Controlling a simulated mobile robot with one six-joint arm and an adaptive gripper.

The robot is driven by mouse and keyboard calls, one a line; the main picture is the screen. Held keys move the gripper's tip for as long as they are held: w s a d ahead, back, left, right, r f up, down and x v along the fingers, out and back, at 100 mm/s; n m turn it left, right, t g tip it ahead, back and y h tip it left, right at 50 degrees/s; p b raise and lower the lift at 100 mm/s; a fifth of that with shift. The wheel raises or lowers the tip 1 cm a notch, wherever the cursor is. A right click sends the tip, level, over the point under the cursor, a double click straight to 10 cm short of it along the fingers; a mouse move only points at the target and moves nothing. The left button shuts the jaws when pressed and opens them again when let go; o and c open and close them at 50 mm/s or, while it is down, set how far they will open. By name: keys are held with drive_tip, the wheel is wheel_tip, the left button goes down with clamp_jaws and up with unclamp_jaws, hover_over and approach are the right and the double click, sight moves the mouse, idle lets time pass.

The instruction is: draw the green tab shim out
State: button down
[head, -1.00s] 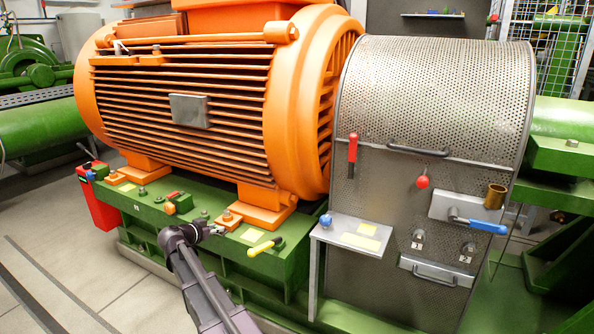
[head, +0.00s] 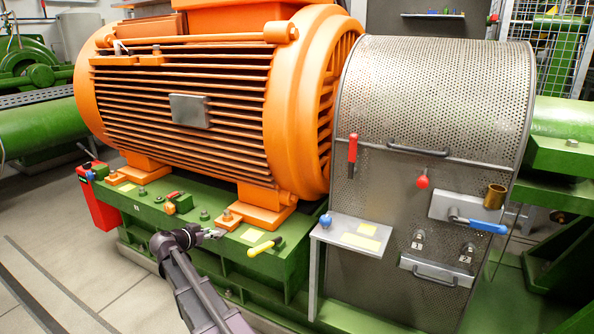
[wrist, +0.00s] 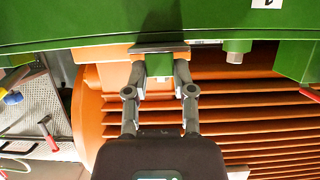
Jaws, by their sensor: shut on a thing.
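My gripper (head: 215,233) is in front of the near foot of the orange motor, just above the green base. In the wrist view my gripper (wrist: 159,68) is shut on the green tab (wrist: 158,66) of the shim, with the tab between its fingertips. A flat grey plate (wrist: 160,47) spans the fingertips and looks like the shim's body. The orange motor foot (head: 262,217) is close behind the fingers. I cannot tell whether any of the plate is still under the foot. The tab is too small to make out in the head view.
A yellow-handled tool (head: 265,246) lies on the green base (head: 225,262) right of my gripper. Bolts and a small red-and-green item (head: 178,203) stand to the left. A grey shelf (head: 350,233) juts out at the right beside the perforated guard (head: 430,100). The floor in front is clear.

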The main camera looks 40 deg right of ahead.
drive_tip(key=shift+s+a, duration=0.2)
drive_tip(key=shift+a, duration=0.35)
drive_tip(key=shift+s+a, duration=0.25)
drive_tip(key=shift+a, duration=0.45)
drive_tip(key=shift+s+a, duration=0.1)
drive_tip(key=shift+a, duration=0.2)
drive_tip(key=shift+s+a, duration=0.25)
drive_tip(key=shift+a, duration=0.4)
drive_tip(key=shift+a, duration=0.15)
